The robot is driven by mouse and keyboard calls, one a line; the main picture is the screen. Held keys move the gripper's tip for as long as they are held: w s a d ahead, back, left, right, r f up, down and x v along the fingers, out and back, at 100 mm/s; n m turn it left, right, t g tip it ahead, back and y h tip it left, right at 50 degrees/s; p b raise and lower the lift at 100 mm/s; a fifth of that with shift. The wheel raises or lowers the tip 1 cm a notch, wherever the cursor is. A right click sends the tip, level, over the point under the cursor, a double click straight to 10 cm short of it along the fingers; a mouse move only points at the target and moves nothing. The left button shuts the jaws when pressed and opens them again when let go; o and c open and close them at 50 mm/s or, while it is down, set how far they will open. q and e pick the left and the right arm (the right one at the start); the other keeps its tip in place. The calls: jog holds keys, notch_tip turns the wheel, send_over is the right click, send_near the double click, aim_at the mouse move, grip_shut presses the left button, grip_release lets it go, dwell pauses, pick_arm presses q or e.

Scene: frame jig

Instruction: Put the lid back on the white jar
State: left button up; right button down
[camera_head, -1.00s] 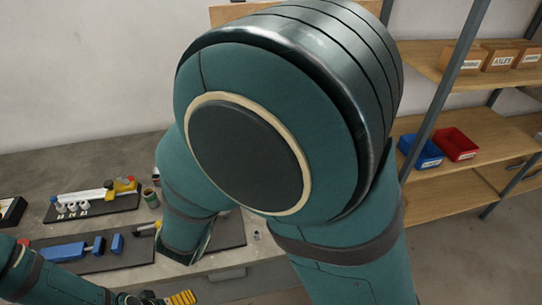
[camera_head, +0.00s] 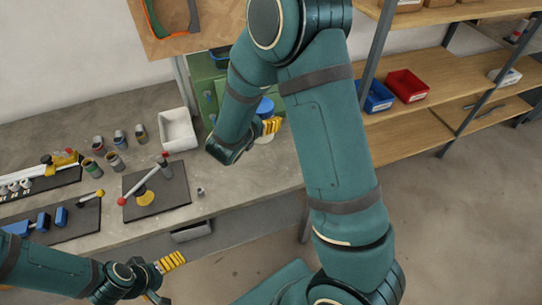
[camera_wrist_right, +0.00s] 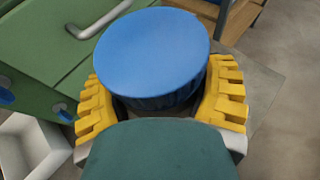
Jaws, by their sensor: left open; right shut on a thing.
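A blue round lid (camera_head: 264,106) shows at the right end of the bench in the head view. My right gripper (camera_head: 271,125) is shut on it. In the right wrist view the lid (camera_wrist_right: 152,55) sits between the yellow fingers of the right gripper (camera_wrist_right: 160,105). A white rounded shape, which looks like the white jar (camera_head: 264,137), shows just below the lid, partly hidden by my wrist. I cannot tell whether the lid touches it. My left gripper (camera_head: 163,278) is open and empty in front of the bench's front edge.
A white bin (camera_head: 178,131) stands left of my right wrist, near a green cabinet (camera_head: 207,90). Several small cans and a dark mat (camera_head: 172,192) with tools lie further left. A small grey piece (camera_head: 200,191) stands near the front edge. Shelves with blue and red bins (camera_head: 407,85) are at right.

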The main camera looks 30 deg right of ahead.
jog(key=shift+d, duration=0.3)
jog(key=shift+a+f, duration=0.1)
notch_tip(320, 180, down, 6)
jog(key=shift+f+b, duration=0.1)
jog(key=shift+b, duration=0.45)
jog(key=shift+f+b, duration=0.35)
jog(key=shift+f, duration=1.5)
